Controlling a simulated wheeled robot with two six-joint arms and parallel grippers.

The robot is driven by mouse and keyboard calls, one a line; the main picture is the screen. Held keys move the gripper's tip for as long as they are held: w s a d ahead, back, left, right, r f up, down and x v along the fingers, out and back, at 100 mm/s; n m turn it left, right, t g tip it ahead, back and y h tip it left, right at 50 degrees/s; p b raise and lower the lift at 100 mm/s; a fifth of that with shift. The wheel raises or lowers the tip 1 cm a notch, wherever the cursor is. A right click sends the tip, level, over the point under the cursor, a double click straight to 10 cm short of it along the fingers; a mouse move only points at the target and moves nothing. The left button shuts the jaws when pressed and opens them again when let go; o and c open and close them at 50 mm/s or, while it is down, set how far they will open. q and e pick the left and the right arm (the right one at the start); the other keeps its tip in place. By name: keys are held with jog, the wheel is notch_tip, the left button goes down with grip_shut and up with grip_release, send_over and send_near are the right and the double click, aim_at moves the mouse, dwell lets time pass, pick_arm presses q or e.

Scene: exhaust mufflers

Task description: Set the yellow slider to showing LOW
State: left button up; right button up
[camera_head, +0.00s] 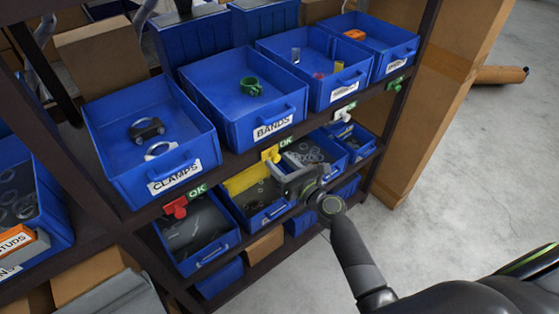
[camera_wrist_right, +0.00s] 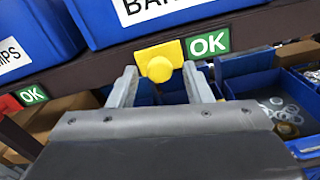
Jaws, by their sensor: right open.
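The yellow slider (camera_head: 271,153) sits on the dark shelf rail below the BANDS bin. In the right wrist view the slider (camera_wrist_right: 160,66) shows as a yellow plate with a round knob. A green OK label (camera_wrist_right: 208,44) shows just right of it, also in the head view (camera_head: 285,142); no LOW label is visible. My right gripper (camera_wrist_right: 160,80) is open, its fingers reaching toward either side of the knob. In the head view the right gripper (camera_head: 285,172) is just below and right of the slider. Contact cannot be told. My left gripper is out of view.
The blue BANDS bin (camera_head: 232,118) and CLAMPS bin (camera_head: 120,185) stand above the rail. A red slider (camera_head: 175,208) is to the left, a white one (camera_head: 343,116) and a green one (camera_head: 396,86) to the right. Lower blue bins hold rings close to my right gripper.

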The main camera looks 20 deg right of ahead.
aim_at(287, 142)
jog(key=shift+w+a, duration=0.15)
jog(key=shift+w, duration=0.25)
grip_shut()
jog(key=d, duration=0.2)
jog(key=w+d+b, duration=0.1)
jog(key=d, duration=0.1)
jog(key=w+d, duration=0.1)
jog(key=d, duration=0.1)
jog(key=shift+w+d+b, duration=0.1)
jog(key=shift+b, duration=0.2)
jog(key=shift+r, duration=0.1)
jog(key=shift+c, duration=1.7)
grip_release()
jog(key=o, duration=0.3)
jog(key=shift+d, duration=0.15)
jog(key=shift+o, duration=0.2)
